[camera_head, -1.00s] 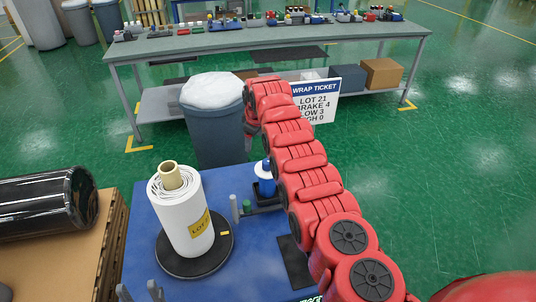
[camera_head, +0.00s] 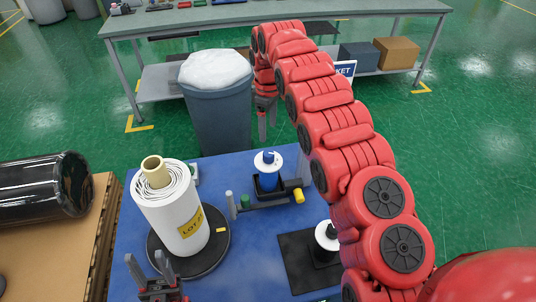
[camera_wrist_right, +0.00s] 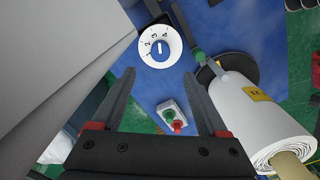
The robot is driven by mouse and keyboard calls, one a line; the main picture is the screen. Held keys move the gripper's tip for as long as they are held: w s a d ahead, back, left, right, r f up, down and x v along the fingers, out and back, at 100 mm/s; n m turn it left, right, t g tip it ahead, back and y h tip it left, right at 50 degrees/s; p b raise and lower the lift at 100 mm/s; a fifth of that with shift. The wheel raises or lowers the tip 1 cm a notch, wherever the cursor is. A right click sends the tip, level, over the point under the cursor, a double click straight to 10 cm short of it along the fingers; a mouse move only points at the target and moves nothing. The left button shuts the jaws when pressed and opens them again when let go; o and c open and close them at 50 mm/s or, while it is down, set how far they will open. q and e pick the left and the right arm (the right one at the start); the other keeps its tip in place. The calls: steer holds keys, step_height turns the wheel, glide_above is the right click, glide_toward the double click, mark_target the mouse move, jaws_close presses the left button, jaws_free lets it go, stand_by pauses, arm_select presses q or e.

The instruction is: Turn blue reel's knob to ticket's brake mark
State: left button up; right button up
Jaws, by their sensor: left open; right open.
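The blue reel (camera_head: 268,178) stands in a black holder on the blue table, with a white dial and blue knob (camera_head: 268,157) on top. In the right wrist view the numbered dial (camera_wrist_right: 148,54) surrounds the blue knob (camera_wrist_right: 160,47); I cannot surely read its setting. My right gripper (camera_head: 266,138) is open, fingers down, behind the reel and apart from it; the dial lies just beyond its fingertips (camera_wrist_right: 159,74) in the wrist view. My left gripper (camera_head: 146,257) is open and empty at the table's front left.
A white wrapped roll (camera_head: 170,215) stands on a black turntable (camera_head: 218,243) at left. A black reel with a white dial (camera_head: 326,237) stands at right. A red-and-green button box (camera_wrist_right: 175,116) lies near the roll. A grey bin (camera_head: 218,120) stands behind the table.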

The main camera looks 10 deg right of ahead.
mark_target(268, 152)
step_height(268, 152, down, 10)
steer(key=p, duration=0.2)
steer(key=shift+r+p, duration=0.25)
steer(key=shift+p, duration=0.1)
steer(key=shift+f, duration=0.95)
steer(key=shift+c, duration=0.3)
